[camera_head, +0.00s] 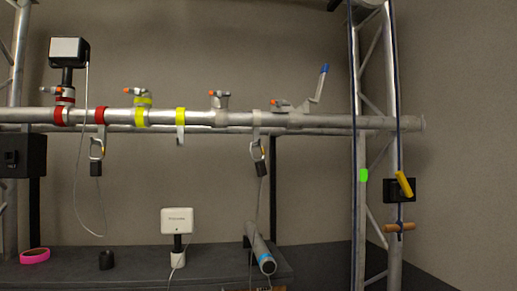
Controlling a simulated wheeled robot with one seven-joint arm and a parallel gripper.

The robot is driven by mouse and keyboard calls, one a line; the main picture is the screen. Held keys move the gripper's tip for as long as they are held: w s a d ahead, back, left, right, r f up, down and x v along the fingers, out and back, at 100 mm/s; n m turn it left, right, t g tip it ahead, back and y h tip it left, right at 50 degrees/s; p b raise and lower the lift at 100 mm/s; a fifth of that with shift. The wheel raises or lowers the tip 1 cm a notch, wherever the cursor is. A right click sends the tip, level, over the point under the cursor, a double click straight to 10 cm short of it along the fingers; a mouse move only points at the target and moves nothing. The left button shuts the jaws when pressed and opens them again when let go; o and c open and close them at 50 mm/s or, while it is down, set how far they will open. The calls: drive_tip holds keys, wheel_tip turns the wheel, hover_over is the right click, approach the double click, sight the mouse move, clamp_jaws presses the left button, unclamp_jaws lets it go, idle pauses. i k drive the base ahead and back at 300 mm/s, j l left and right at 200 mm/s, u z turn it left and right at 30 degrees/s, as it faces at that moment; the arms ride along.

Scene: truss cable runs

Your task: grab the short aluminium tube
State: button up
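The short aluminium tube (258,244) lies on the dark shelf at the lower middle right, its near end toward me. It is grey with a blue band near that end. A thin cable hangs in front of or beside its far end; I cannot tell whether they touch. My gripper is not in view.
A horizontal truss tube (215,118) with red, yellow and grey clamps spans above the shelf (135,266). A white box on a stand (177,222) is left of the tube, a pink tape roll (35,256) far left. A truss upright (361,215) stands right.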

sight(267, 263)
drive_tip(key=i+l+u, duration=1.05)
drive_tip(key=i+l, duration=0.05)
drive_tip(key=l, duration=0.05)
